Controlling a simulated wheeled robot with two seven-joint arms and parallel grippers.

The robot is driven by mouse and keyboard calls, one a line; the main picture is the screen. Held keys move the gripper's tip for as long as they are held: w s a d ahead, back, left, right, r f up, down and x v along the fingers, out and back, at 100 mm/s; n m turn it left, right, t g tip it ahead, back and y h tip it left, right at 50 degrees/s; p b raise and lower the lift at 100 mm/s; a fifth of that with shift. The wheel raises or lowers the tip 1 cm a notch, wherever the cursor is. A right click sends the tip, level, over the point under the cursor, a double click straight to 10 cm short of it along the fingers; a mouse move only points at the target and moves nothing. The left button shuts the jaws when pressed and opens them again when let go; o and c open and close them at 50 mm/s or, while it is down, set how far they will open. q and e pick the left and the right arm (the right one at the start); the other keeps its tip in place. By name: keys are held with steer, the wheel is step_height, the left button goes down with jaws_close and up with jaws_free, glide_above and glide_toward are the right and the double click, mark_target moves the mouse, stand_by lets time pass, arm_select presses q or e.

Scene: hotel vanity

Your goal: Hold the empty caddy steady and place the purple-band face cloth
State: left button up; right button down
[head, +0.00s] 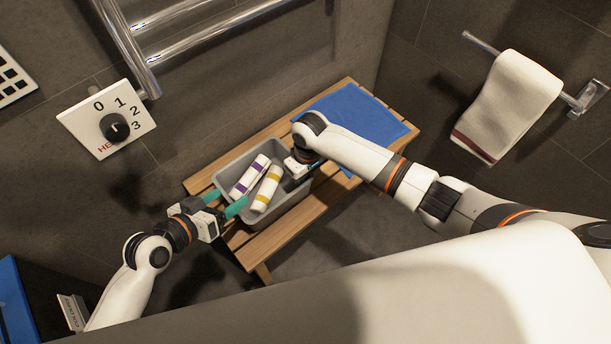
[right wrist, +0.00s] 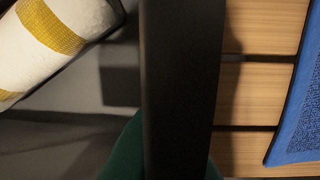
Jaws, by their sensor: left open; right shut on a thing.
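The grey caddy (head: 284,217) stands on the wooden bench. The rolled white purple-band face cloth (head: 250,176) lies inside it, beside a rolled yellow-band cloth (head: 267,188). My left gripper (head: 225,202) is open at the caddy's left end, its teal fingers spread and empty, close to the purple-band cloth's lower end. My right gripper (head: 303,170) is at the caddy's right end, its fingers mostly hidden in the head view. In the right wrist view it is shut on the caddy's dark wall (right wrist: 182,75), with the yellow-band cloth (right wrist: 55,35) inside to the left.
A blue mat or towel (head: 355,115) covers the bench's right part. The bench (head: 275,239) has bare slats in front. A heater dial (head: 116,127), chrome rail (head: 190,40) and hanging white towel (head: 511,98) are on the walls around it.

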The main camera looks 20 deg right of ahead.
steer(key=shift+s, duration=0.1)
stand_by(0.3)
steer(key=c, duration=1.5)
jaws_free()
steer(key=shift+r, duration=0.1)
steer(key=r, duration=1.1)
steer(key=shift+w+d+r, duration=0.25)
steer(key=shift+d+r, duration=0.1)
steer(key=shift+s, duration=0.1)
